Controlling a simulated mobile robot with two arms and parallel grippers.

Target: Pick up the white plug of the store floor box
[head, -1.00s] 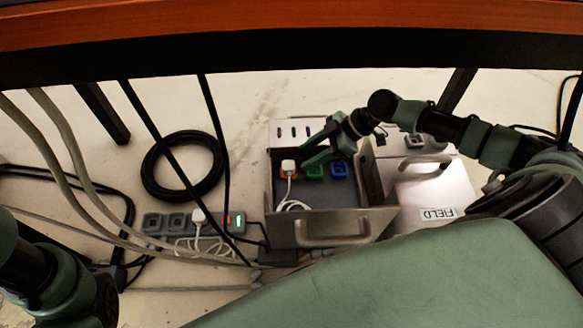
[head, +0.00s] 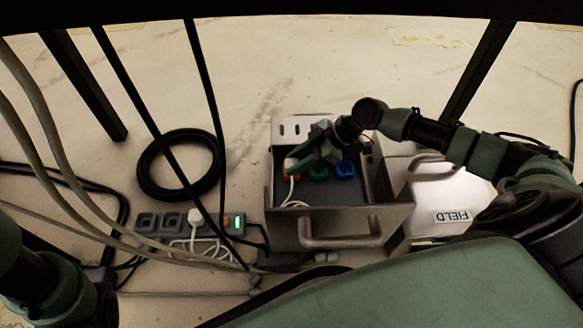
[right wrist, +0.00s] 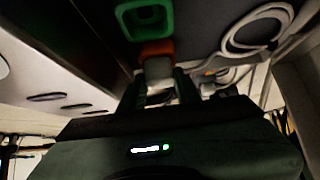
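The white plug (head: 291,165) sits at the orange socket, leftmost in the open grey floor box (head: 383,222); a white cord runs down from it. No name is readable on this box. My right gripper (head: 302,164) reaches into the box from the right, its fingers at the plug. In the right wrist view the plug (right wrist: 158,70) stands in front of the orange socket (right wrist: 155,48), between the two spread fingers (right wrist: 158,90). I see no clear closing on it. My left arm shows at the lower left, but its gripper is out of view.
A green socket (head: 318,173) and a blue socket (head: 345,170) sit right of the plug. A white box labelled FIELD (head: 430,195) stands to the right. A power strip (head: 147,222) with another white plug (head: 195,217) lies left. Black table legs and cables are around; a black coil (head: 146,178) lies behind.

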